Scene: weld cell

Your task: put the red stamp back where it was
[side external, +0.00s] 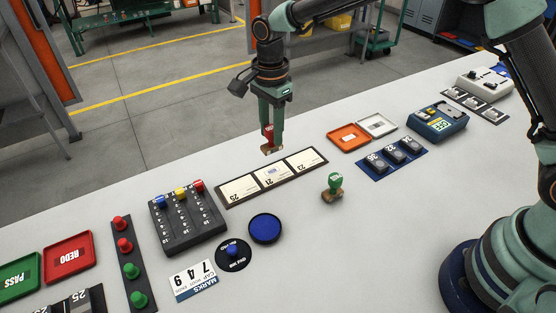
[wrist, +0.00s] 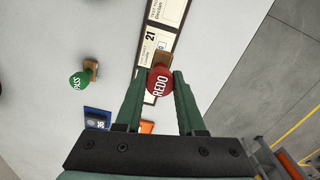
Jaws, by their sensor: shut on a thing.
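My gripper (side external: 269,142) is shut on the red stamp (side external: 268,133), above the table near the far side of the row of cards. In the wrist view the red stamp (wrist: 159,83) has a round top marked REDO and a wooden base, and sits between the fingers of my gripper (wrist: 159,88). The row of cards (side external: 245,186) lies in a dark holder; the middle card, 21, carries a small blue mark. A green stamp (side external: 334,187) marked PASS stands on the table to the right; it also shows in the wrist view (wrist: 79,81).
An orange tray (side external: 332,138) and a grey tray (side external: 362,120) lie right of the cards. A blue ink pad (side external: 265,229), a slider box (side external: 187,246) and red REDO (side external: 49,270) and green PASS (side external: 7,296) trays lie left. The table around the green stamp is clear.

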